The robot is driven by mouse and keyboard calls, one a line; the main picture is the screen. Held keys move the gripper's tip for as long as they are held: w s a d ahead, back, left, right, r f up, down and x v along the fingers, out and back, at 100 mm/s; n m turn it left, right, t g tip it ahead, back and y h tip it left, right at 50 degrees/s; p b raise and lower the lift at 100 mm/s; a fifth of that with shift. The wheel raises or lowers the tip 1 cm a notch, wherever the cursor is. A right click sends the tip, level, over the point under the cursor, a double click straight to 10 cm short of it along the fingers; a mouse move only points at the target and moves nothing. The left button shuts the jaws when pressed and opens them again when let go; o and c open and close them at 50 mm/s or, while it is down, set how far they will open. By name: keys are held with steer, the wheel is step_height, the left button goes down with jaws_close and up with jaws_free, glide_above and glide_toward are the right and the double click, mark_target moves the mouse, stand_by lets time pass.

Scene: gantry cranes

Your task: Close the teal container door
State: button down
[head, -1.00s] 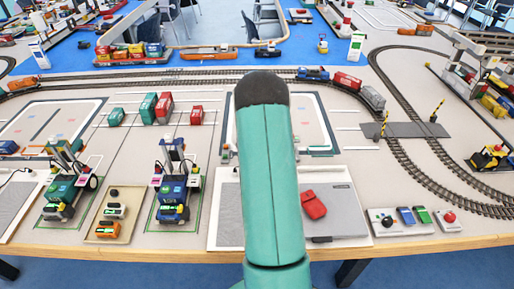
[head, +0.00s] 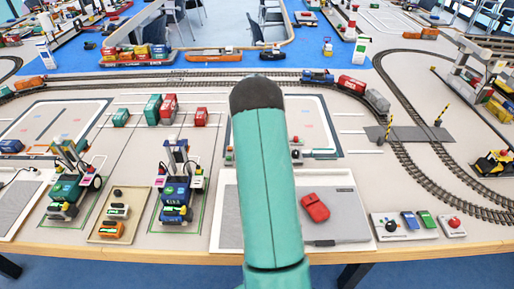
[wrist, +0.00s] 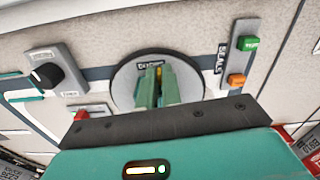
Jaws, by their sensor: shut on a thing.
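In the wrist view my gripper (wrist: 156,86) has its green fingers close together over a round grey disc (wrist: 190,66). They are shut on a thin yellowish part at the disc's middle, largely hidden between them. A label on the disc's upper rim is partly covered by the fingers. In the head view my arm hides the gripper. Teal containers (head: 153,108) and (head: 120,117) stand on the table left of my arm, beside red ones. I cannot tell which has the door or how its door stands.
In the wrist view a black knob (wrist: 47,75) is left of the disc, and a panel with green (wrist: 248,43) and orange (wrist: 237,80) buttons is right.

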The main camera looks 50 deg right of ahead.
steer(key=c, duration=1.8)
jaws_free()
steer(key=shift+c, duration=0.2)
step_height(320, 180, up, 14)
steer(key=shift+a, duration=0.1)
